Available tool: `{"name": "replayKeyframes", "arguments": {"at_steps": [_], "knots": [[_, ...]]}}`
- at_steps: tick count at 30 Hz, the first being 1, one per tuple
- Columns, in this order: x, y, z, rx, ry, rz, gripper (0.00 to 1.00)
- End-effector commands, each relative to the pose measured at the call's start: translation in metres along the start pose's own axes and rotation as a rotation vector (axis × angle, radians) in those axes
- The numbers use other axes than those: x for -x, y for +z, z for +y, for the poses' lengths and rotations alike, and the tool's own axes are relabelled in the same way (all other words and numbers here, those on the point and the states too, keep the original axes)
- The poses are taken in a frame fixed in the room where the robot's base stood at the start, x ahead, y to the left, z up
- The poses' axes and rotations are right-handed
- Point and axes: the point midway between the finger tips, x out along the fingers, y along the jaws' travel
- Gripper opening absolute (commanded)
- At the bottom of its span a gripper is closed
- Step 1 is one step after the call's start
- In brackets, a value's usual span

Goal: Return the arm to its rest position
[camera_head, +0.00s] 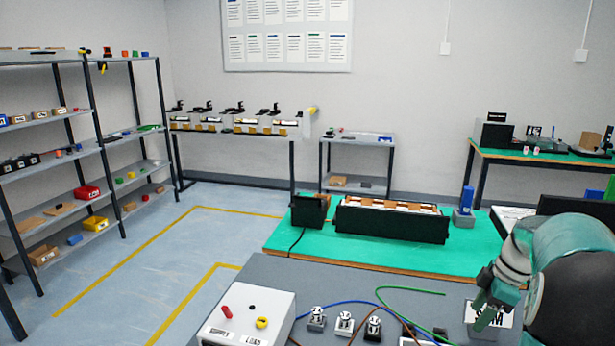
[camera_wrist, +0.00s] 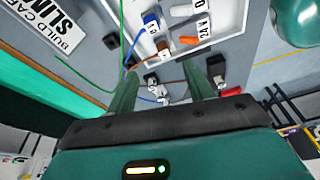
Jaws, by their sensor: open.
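My gripper (camera_head: 484,316) is at the lower right of the head view, at the end of my folded arm, over the grey bench. In the wrist view my gripper (camera_wrist: 160,72) shows two green fingers spread apart. Nothing is held between them. Small connectors (camera_wrist: 153,82) and a blue wire lie on the bench beyond the gap. The fingers look clear of them, though the exact height is hard to tell.
The grey bench (camera_head: 270,268) carries a white supply box (camera_head: 247,312), several small connectors and loose blue and green wires. A green table (camera_head: 285,240) with a black mini conveyor (camera_head: 390,222) stands behind it. Shelves (camera_head: 95,130) stand at left; the floor between is clear.

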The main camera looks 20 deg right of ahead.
Motion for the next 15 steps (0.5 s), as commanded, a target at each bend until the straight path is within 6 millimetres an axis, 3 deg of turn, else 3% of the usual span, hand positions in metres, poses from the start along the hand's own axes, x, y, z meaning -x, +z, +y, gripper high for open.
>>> {"name": "replayKeyframes", "arguments": {"at_steps": [1, 6, 9, 15], "knots": [[0.006, -0.029, -0.013, -0.024, 0.016, -0.024, 0.52], [0.016, -0.1, -0.059, -0.165, 0.086, -0.079, 0.52], [0.02, -0.135, -0.091, -0.246, 0.136, -0.09, 0.52], [0.021, -0.186, -0.161, -0.407, 0.241, -0.062, 0.52]]}}
